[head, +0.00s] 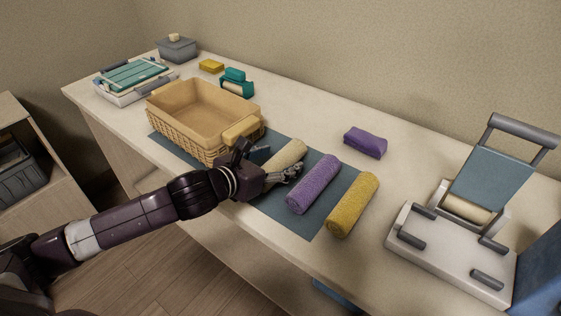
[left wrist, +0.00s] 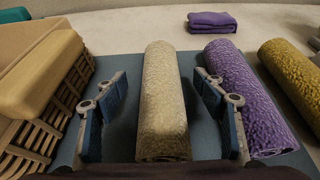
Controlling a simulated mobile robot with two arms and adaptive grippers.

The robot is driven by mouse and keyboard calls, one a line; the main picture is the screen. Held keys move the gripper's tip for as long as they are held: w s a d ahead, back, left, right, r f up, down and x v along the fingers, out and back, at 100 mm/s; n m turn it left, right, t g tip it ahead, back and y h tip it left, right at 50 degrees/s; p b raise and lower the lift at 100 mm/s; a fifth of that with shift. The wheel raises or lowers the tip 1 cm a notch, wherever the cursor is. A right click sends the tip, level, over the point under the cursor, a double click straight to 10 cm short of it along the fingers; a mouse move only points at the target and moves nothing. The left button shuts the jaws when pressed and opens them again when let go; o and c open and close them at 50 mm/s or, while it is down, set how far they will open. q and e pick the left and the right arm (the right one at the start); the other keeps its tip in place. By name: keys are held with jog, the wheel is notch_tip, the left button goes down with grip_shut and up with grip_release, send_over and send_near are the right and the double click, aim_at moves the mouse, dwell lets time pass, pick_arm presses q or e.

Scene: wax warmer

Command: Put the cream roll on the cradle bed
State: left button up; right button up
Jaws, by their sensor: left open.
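The cream roll (head: 286,154) lies on the blue-grey mat, partly hidden by my left gripper in the head view. My left gripper (head: 280,174) is open and low over the mat. In the left wrist view the cream roll (left wrist: 163,95) lies between the two spread fingers of my left gripper (left wrist: 161,108), with visible gaps on both sides. A white stand (head: 447,257) with grey pads, a hinged blue-grey panel and a cream part beneath it is at the right; it appears to be the cradle. My right gripper is not in view.
A purple roll (head: 313,184) and a yellow roll (head: 353,205) lie right of the cream roll on the mat (head: 284,217). A wicker basket (head: 185,133) stands close on the left. A folded purple cloth (head: 365,142) lies behind. Bare table separates the mat from the stand.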

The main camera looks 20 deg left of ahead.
pick_arm(q)
jog(key=shift+w+d+f, duration=0.15)
jog(key=shift+w+f, duration=0.1)
jog(key=shift+w, duration=0.25)
jog(key=c, duration=1.2)
jog(key=shift+c, duration=1.1)
jog(key=shift+r, duration=0.15)
